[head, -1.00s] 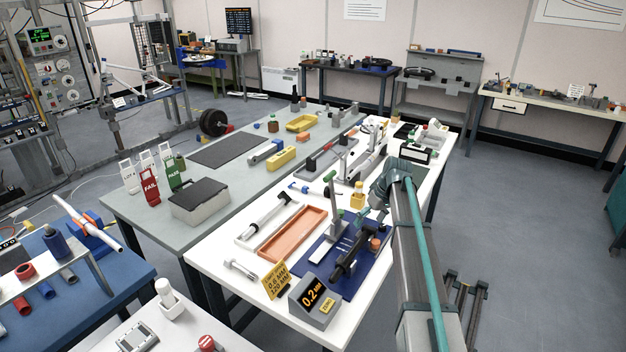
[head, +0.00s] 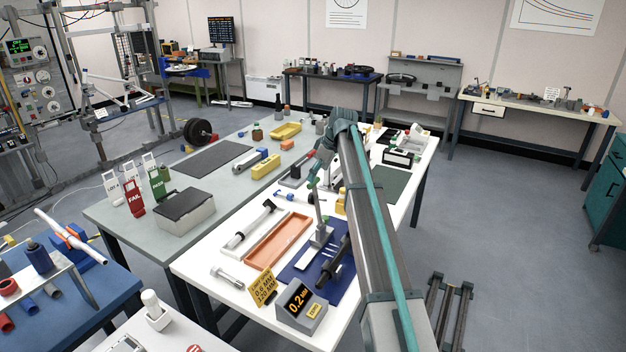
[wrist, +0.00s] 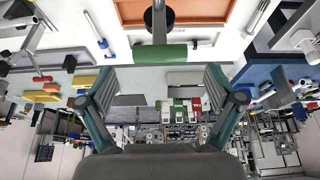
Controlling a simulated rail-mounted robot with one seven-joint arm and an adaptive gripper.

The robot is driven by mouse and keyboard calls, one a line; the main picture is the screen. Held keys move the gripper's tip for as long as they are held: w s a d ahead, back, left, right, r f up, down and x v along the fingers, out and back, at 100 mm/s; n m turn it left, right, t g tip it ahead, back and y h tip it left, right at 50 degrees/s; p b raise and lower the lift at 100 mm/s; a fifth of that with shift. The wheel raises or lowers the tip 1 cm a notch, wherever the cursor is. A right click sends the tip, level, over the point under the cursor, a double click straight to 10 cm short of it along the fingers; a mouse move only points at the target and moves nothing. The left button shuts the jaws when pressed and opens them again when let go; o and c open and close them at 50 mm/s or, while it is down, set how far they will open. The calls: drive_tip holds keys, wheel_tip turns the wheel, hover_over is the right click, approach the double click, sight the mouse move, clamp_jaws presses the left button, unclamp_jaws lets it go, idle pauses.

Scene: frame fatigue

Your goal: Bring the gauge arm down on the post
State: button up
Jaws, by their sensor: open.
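The gauge stand (head: 317,210) has a white base and an upright grey post. It stands on the blue mat (head: 340,292) on the white bench. In the wrist view a green grip (wrist: 173,52) shows just beyond my fingertips, with a dark round part (wrist: 157,18) above it in the picture. I take this grip to be on the gauge arm. My gripper (wrist: 158,75) is open, with nothing between its fingers. In the head view my gripper (head: 322,165) is near the top of the stand, partly hidden by my arm. Whether a finger touches the grip cannot be told.
A dark fixture (head: 337,266) lies right of the stand. The orange tray (head: 278,240) is to its left. The yellow limit card (head: 262,286) and the 0.2 MM display (head: 300,303) stand at the front edge. A yellow block (head: 265,166) is on the grey bench behind.

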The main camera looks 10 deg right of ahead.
drive_tip(key=shift+p+x, duration=0.6)
drive_tip(key=shift+x, duration=1.75)
drive_tip(key=c, duration=1.7)
